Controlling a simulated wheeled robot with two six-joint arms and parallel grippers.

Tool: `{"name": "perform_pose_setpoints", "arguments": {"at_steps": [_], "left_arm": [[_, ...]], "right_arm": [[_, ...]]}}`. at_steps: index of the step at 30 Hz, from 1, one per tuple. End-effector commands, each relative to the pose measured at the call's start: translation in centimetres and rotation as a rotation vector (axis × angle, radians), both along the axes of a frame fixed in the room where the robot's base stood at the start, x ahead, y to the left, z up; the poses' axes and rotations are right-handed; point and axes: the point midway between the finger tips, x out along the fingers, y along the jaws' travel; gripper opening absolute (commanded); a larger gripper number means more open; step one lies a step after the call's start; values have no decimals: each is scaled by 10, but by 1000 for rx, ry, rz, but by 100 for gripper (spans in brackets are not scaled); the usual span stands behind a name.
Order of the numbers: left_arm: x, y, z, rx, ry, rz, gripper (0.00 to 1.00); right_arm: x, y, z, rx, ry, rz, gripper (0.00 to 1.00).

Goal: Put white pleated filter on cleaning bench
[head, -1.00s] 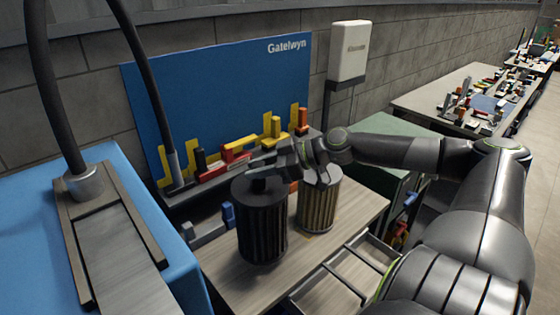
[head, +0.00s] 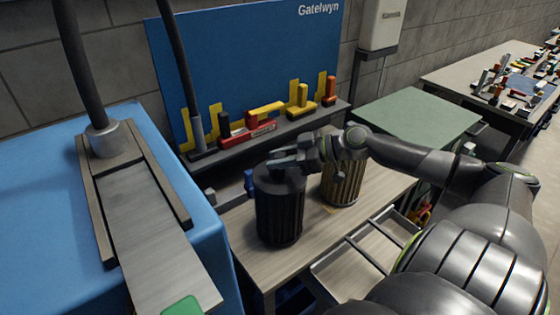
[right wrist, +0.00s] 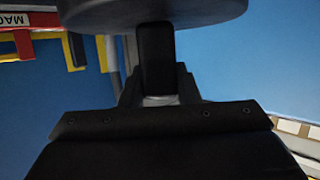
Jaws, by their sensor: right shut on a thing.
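A black pleated cylinder filter (head: 279,215) stands upright on or just above the wooden bench (head: 245,245); I cannot tell if its base touches. My right gripper (head: 286,160) is at its top, shut on its central knob. In the right wrist view, the dark stem sits between the fingers (right wrist: 157,65) against the filter's round black lid (right wrist: 150,10). A tan pleated filter (head: 343,187) stands to its right, partly behind my right wrist. No clearly white filter shows. My left gripper is not in view.
A blue machine (head: 45,195) with a grey sloping channel (head: 150,235) stands at left. Behind is a shelf with red and yellow pieces (head: 246,133) and a blue board (head: 250,60). A green-topped table (head: 415,118) is bare at right. An open drawer (head: 365,250) juts out in front.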

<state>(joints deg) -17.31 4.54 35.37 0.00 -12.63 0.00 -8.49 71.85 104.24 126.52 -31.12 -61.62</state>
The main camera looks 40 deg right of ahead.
Motion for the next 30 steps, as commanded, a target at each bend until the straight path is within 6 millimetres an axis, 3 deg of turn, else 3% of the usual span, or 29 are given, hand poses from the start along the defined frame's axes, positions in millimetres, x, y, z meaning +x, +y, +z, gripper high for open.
{"name": "perform_pose_setpoints", "arguments": {"at_steps": [14,15,19,30], "left_arm": [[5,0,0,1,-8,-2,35],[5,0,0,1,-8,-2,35],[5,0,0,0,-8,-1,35],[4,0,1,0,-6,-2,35]], "right_arm": [[0,0,-9,0,-1,0,0],[0,0,-9,-1,0,0,34],[0,0,-9,-1,0,0,51],[-1,0,-5,-2,1,0,51]]}}
